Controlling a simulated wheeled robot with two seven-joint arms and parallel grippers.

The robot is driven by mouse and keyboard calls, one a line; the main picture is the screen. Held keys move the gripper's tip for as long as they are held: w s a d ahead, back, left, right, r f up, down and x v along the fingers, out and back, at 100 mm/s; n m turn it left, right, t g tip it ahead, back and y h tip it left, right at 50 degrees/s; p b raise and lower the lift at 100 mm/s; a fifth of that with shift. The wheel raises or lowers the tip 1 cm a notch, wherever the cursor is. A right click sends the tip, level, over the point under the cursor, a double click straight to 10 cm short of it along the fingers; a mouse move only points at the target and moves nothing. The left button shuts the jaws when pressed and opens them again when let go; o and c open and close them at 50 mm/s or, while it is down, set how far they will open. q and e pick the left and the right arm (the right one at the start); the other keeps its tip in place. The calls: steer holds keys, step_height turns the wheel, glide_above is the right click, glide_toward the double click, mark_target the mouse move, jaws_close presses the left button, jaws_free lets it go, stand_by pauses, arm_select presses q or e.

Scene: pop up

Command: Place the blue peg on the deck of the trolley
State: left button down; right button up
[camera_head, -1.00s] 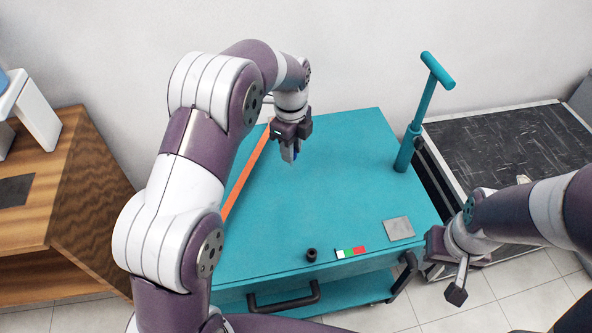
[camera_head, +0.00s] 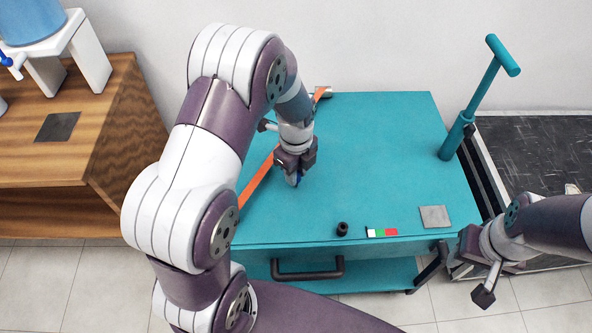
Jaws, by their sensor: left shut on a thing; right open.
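The trolley's teal deck (camera_head: 385,150) fills the middle of the head view. My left gripper (camera_head: 294,181) points down over the left part of the deck and is shut on the blue peg (camera_head: 298,181). Only a small bit of blue shows between its fingers. I cannot tell whether the peg touches the deck. My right gripper (camera_head: 486,287) is open and empty, off the trolley's front right corner.
On the deck are an orange strap (camera_head: 258,180), a black cylinder (camera_head: 342,229), a striped block (camera_head: 382,232) and a grey plate (camera_head: 435,216). The teal handle (camera_head: 480,100) rises at the right. A wooden cabinet (camera_head: 85,140) stands left. The deck's middle is clear.

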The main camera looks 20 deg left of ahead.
arm_select(q)
steer(key=shift+s, duration=0.1)
steer(key=c, duration=0.9)
jaws_free()
steer(key=shift+f, duration=0.15)
step_height(320, 180, up, 12)
steer(key=p, duration=0.2)
steer(key=s+n, duration=0.4)
steer(key=n, duration=0.3)
steer(key=s+d+n+t, duration=0.1)
steer(key=s+n, duration=0.3)
steer(key=n, duration=0.3)
steer(key=s+d+n, duration=0.1)
steer(key=s+n, duration=0.2)
steer(key=n, duration=0.4)
steer(key=shift+s+f+n, duration=0.3)
steer(key=shift+s+f, duration=0.1)
